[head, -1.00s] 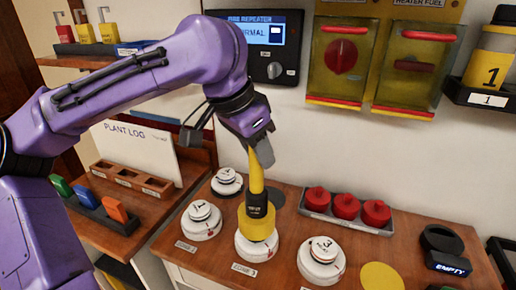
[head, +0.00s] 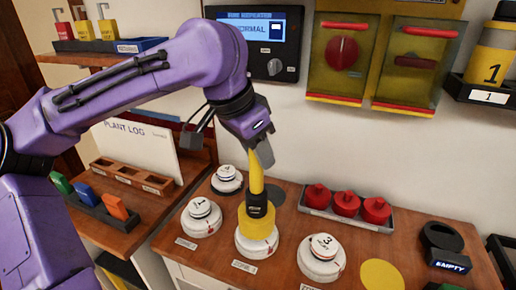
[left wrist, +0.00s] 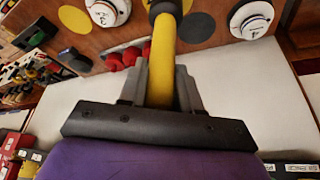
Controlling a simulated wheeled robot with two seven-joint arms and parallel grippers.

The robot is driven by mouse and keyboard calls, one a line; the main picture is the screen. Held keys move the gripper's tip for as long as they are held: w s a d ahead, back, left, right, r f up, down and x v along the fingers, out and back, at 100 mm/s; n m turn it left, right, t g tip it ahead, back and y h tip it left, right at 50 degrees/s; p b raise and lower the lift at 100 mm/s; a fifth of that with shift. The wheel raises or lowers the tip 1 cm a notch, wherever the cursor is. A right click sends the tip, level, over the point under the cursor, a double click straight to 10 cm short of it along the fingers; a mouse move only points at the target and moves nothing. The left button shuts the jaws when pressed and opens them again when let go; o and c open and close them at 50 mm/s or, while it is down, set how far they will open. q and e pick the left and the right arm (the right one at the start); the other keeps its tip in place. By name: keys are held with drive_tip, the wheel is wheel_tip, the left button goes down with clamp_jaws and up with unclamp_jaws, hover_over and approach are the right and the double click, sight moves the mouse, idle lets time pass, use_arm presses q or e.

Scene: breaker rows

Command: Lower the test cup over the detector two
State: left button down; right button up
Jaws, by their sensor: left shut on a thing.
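The test cup (head: 258,222) is a yellow cup with a black collar and a yellow handle. It is upright over a white detector (head: 255,246) in the front middle, hiding that detector's top and number. My left gripper (head: 262,160) is shut on the handle above the cup. In the left wrist view the yellow handle (left wrist: 163,60) runs between the grey fingers (left wrist: 160,85). Whether the cup's rim touches the detector's base I cannot tell. My right gripper is not in view.
Detector 1 (head: 201,217) stands left, detector 3 (head: 321,258) right, and another detector (head: 227,180) behind. A tray (head: 384,226) of red caps lies at the back. A black "EMPTY" holder (head: 445,248) stands right. A yellow disc (head: 381,275) marks the front.

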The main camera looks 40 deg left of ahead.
use_arm(q)
drive_tip(key=shift+f+b, duration=0.6)
drive_tip(key=shift+f, duration=0.35)
drive_tip(key=c, duration=0.7)
unclamp_jaws()
drive_tip(key=p+v, duration=0.1)
drive_tip(key=v, duration=0.9)
drive_tip(key=shift+s+r+p, duration=0.1)
drive_tip(key=shift+r+p, duration=0.2)
drive_tip(key=shift+p, duration=0.05)
